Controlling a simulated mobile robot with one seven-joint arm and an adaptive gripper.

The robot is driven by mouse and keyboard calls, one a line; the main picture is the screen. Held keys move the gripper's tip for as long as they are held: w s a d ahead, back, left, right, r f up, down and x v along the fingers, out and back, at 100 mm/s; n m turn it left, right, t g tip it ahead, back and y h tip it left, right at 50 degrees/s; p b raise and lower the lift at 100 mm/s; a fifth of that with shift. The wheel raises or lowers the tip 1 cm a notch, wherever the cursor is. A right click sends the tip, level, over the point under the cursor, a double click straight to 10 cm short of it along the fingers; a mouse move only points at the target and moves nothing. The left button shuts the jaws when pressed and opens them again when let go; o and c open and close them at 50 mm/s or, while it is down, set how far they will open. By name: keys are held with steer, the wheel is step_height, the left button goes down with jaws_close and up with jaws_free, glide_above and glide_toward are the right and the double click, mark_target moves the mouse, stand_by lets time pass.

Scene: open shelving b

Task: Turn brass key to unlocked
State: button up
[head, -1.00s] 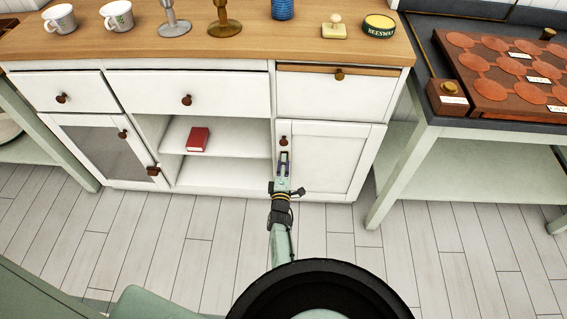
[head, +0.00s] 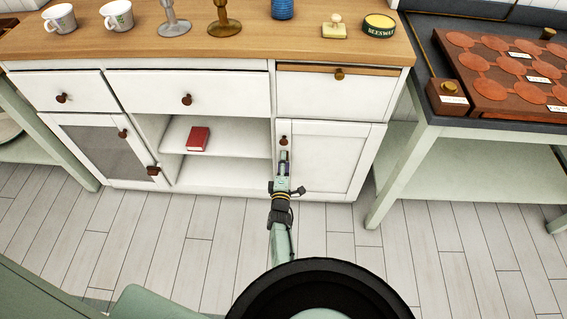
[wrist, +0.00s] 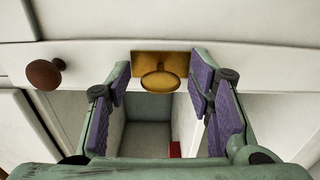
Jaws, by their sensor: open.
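The brass key (wrist: 160,82), an oval bow standing out from a rectangular brass plate (wrist: 140,58), is on a white door frame in the wrist view. My gripper (wrist: 160,78) is open, with purple-padded fingers on either side of the key and a visible gap on both sides. In the head view, my gripper (head: 284,160) is in front of the lower right cupboard door (head: 335,165), just below its brown knob (head: 283,140), and it hides the key there. That knob also shows at left in the wrist view (wrist: 45,74).
The open shelf compartment left of the door holds a red book (head: 198,138). A left door (head: 100,150) has its own knob and a small brown fitting. The wooden top (head: 200,45) carries mugs, candlesticks and a beeswax tin. The floor in front is clear.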

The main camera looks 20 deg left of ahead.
steer(key=shift+s, duration=0.1)
steer(key=v, duration=1.2)
stand_by(0.4)
